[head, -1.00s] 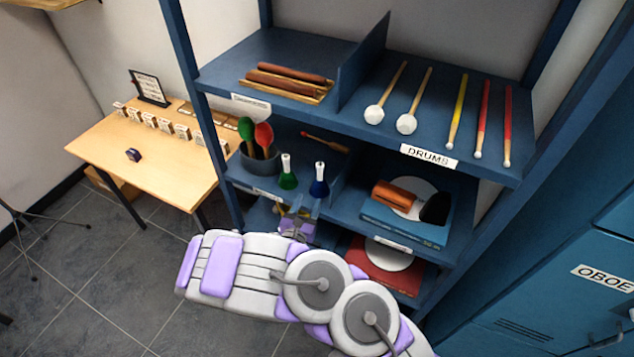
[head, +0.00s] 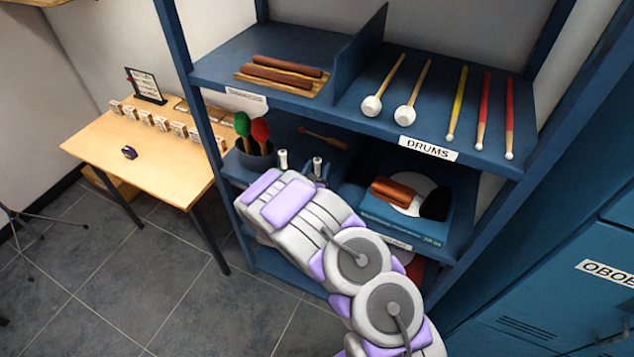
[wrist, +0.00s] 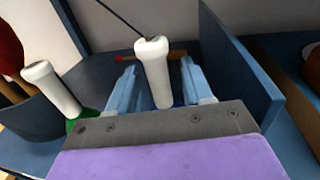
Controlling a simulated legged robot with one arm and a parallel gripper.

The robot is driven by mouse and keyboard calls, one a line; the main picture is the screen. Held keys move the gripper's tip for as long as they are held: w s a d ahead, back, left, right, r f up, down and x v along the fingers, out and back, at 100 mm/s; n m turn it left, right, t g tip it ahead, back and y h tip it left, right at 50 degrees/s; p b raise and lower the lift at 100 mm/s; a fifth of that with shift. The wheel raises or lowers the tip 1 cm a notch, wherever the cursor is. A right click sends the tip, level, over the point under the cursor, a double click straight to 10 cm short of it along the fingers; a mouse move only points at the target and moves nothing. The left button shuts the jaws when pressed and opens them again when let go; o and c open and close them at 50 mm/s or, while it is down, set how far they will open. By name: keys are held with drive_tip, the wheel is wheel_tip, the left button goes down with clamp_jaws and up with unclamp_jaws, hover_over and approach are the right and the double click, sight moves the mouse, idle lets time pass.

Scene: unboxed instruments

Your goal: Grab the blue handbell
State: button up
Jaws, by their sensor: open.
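The blue handbell's white handle (wrist: 153,70) stands upright between my gripper's two light-blue fingers (wrist: 158,62) in the wrist view. The fingers are open, one on each side of the handle, with a gap visible on both sides. Most of the bell's blue body is hidden behind my gripper. In the head view, only the top of the blue handbell's handle (head: 317,166) shows above my arm. The green handbell (wrist: 52,88) stands to the left, outside the fingers. Its handle also shows in the head view (head: 283,159).
A round holder (wrist: 30,125) with red and green maracas (head: 260,130) stands left of the bells. A blue divider (wrist: 240,65) rises to the right. A wooden stick (head: 324,138) lies behind. The drums shelf (head: 345,110) is overhead.

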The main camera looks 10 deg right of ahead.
drive_tip(key=shift+x, duration=0.9)
clamp_jaws()
